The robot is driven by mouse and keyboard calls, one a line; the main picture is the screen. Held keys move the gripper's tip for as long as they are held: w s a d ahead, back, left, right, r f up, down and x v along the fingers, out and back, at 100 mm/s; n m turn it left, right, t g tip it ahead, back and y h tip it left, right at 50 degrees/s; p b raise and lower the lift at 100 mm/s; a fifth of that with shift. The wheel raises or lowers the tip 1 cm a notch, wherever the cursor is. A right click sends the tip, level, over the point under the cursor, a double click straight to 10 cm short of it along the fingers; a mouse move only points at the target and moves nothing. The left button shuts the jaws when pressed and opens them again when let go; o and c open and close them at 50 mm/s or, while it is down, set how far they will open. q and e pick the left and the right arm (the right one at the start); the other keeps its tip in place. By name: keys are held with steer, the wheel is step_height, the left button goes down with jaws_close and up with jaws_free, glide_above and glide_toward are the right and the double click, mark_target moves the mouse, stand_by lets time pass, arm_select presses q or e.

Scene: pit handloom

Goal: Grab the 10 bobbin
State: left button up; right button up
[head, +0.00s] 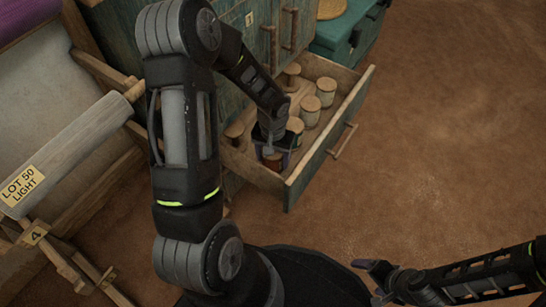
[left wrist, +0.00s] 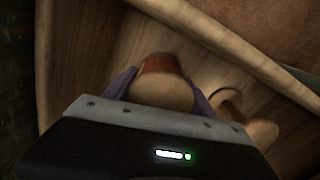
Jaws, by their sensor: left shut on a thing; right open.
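An open wooden drawer (head: 322,148) holds several bobbins with round wooden tops. My left gripper (head: 273,152) reaches down into the drawer's near corner. It is shut on a bobbin (left wrist: 163,88) with a pale wooden end and a reddish-brown band, seen between the fingers in the left wrist view. In the head view this bobbin (head: 272,161) is mostly hidden by the gripper. No number on it can be read. Another bobbin (head: 295,126) stands just beyond the gripper. My right gripper (head: 374,278) is open and empty, low over the floor at the lower right.
More bobbins (head: 326,88) stand toward the drawer's far end. The drawer walls rise close around my left gripper. A teal cabinet (head: 345,35) stands behind. A loom roller (head: 65,155) labelled "LOT 50 LIGHT" lies at left. The brown floor (head: 450,150) at right is clear.

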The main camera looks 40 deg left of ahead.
arm_select(q)
step_height(320, 180, up, 10)
steer(key=p, duration=0.4)
steer(key=shift+f, duration=0.1)
stand_by(0.4)
